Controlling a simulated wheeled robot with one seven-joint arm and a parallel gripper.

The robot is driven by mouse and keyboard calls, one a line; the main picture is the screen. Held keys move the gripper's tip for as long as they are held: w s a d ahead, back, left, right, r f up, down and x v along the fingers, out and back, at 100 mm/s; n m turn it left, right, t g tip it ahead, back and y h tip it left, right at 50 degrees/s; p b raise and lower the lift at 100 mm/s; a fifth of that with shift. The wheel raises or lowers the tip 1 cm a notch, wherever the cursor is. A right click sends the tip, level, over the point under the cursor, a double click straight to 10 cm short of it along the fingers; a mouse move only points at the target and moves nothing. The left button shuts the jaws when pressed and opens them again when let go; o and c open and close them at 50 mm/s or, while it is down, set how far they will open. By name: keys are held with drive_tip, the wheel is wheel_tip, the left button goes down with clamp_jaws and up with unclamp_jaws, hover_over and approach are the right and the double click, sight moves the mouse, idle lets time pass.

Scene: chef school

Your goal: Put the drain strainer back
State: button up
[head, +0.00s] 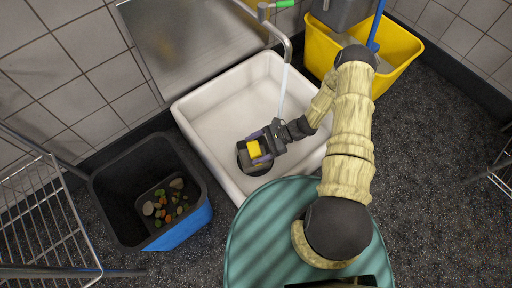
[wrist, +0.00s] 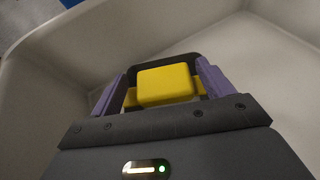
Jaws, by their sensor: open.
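The drain strainer appears to be the dark piece with a yellow block-shaped grip (head: 254,148) near the front-left inner side of the white sink (head: 212,143). A dark rounded part (head: 252,167) shows just below the yellow grip. My gripper (head: 261,147) reaches down into the sink with its purple fingers around the grip. In the wrist view, the yellow grip (wrist: 165,84) lies between the open fingers (wrist: 162,88), with a black frame behind it. My gripper hides the strainer's underside, and I cannot tell whether it touches the sink floor. The drain hole is not visible.
Water runs from the faucet (head: 286,47) into the sink. A blue-sided black bin (head: 181,231) holding food scraps stands at left. A yellow mop bucket (head: 397,75) stands behind right. A wire rack (head: 45,220) is at far left. Dark floor lies open at right.

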drive_tip(key=p+v, duration=0.5)
drive_tip(key=v, duration=0.6)
drive_tip(key=shift+d+r, duration=0.25)
drive_tip(key=shift+d, duration=0.05)
drive_tip(key=shift+w, duration=0.1)
drive_tip(key=s+r+n+t+h, duration=0.2)
drive_tip(key=s+r+n+h, duration=0.2)
drive_tip(key=r, duration=1.3)
drive_tip(key=s+r+n+t+h, duration=0.3)
drive_tip(key=r+n+h, duration=0.6)
drive_tip(key=r, duration=0.8)
drive_tip(key=s+d+n, duration=0.1)
drive_tip(key=n, duration=0.1)
drive_tip(key=shift+s+r+n, duration=0.2)
drive_tip(key=shift+r+n, duration=0.05)
drive_tip(key=shift+n, duration=0.05)
